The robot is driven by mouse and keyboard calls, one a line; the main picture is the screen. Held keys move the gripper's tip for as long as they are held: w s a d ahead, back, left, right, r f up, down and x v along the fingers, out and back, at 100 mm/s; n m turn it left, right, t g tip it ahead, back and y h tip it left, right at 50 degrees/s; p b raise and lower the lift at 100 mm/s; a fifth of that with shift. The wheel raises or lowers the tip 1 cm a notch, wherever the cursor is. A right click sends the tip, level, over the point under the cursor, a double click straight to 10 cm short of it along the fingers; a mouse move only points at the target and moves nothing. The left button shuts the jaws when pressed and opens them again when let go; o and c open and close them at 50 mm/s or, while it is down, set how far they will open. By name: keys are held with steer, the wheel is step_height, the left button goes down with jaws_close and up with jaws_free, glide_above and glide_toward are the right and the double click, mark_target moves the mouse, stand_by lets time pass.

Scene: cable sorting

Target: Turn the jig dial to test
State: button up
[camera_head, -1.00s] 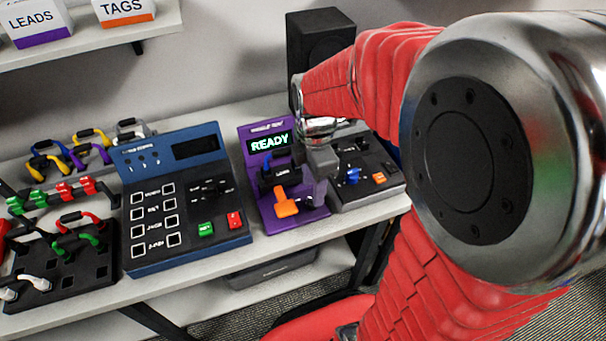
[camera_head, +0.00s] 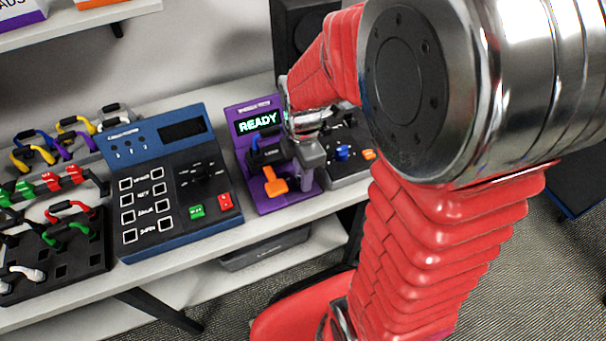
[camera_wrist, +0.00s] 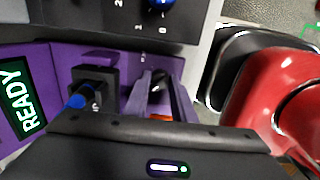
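The purple test jig (camera_head: 240,150) stands on the bench with its screen reading READY (camera_head: 258,122). It has an orange lever (camera_head: 274,182) at the front and a black block with a blue plug (camera_head: 262,150). The jig also shows in the wrist view (camera_wrist: 52,92), with the plug (camera_wrist: 82,96) at its left. My gripper (camera_head: 307,180) points down over the jig's right side, right of the lever. In the wrist view my gripper's fingers (camera_wrist: 160,78) stand slightly apart over the purple face. No dial shows clearly on the jig; my gripper hides part of it.
A dark unit with a blue knob (camera_head: 343,152) stands close to the jig's right; its knob and numbers show in the wrist view (camera_wrist: 161,3). A blue tester (camera_head: 165,140) stands left. Cable racks (camera_head: 45,240) fill the far left. A black speaker (camera_head: 292,45) stands behind.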

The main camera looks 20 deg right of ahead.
steer(key=c, duration=0.5)
steer(key=shift+m, duration=0.4)
steer(key=m, duration=1.2)
steer(key=shift+m, duration=2.6)
